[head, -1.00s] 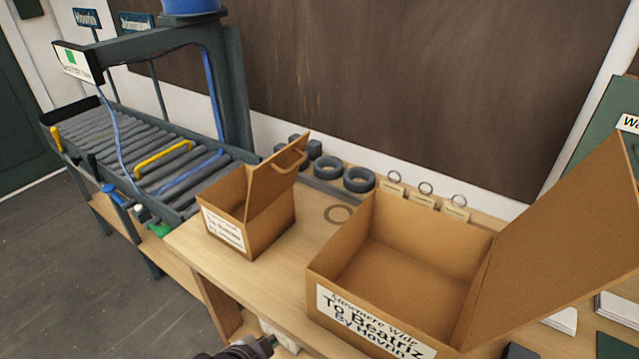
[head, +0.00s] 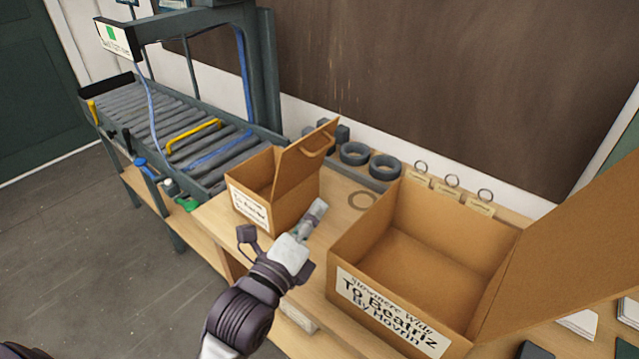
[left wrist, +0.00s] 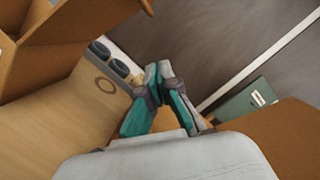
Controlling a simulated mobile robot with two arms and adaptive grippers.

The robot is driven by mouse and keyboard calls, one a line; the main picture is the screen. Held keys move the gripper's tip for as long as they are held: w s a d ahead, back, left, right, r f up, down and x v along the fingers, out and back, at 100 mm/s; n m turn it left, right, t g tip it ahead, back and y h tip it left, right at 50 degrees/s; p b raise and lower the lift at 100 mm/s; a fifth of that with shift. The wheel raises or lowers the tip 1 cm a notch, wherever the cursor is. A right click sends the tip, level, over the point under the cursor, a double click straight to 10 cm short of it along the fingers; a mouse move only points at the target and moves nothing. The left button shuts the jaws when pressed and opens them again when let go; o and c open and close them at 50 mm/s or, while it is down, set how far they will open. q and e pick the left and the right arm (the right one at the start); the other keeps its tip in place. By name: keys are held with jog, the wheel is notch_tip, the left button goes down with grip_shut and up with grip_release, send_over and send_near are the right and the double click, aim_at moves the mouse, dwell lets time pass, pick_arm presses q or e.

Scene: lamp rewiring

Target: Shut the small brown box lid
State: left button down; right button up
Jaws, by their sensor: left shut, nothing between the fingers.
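The small brown box (head: 283,212) stands on the wooden table left of the middle in the head view, with a white label on its front. My left gripper (head: 318,206) is shut and empty, just right of the small box and below the lid's top edge. In the left wrist view the shut fingers (left wrist: 158,78) point away, and part of the small box (left wrist: 38,60) fills the upper left. My right gripper is not in view.
A large open brown box (head: 400,295) stands close on the right, its lid (head: 570,250) leaning outward. Grey rings (head: 384,167) and tagged rings (head: 452,181) lie along the wall. A roller conveyor (head: 165,125) is on the left. A narrow strip of table separates the boxes.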

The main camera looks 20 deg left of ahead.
pick_arm(q)
jog(key=w+a+r+p, duration=0.1)
jog(key=w+r+p, duration=0.2)
jog(key=w, duration=0.7)
jog(key=shift+w+a+p, duration=0.15)
jog(key=shift+a+p, duration=0.25)
jog(key=shift+p, duration=0.1)
jog(key=shift+f, duration=0.1)
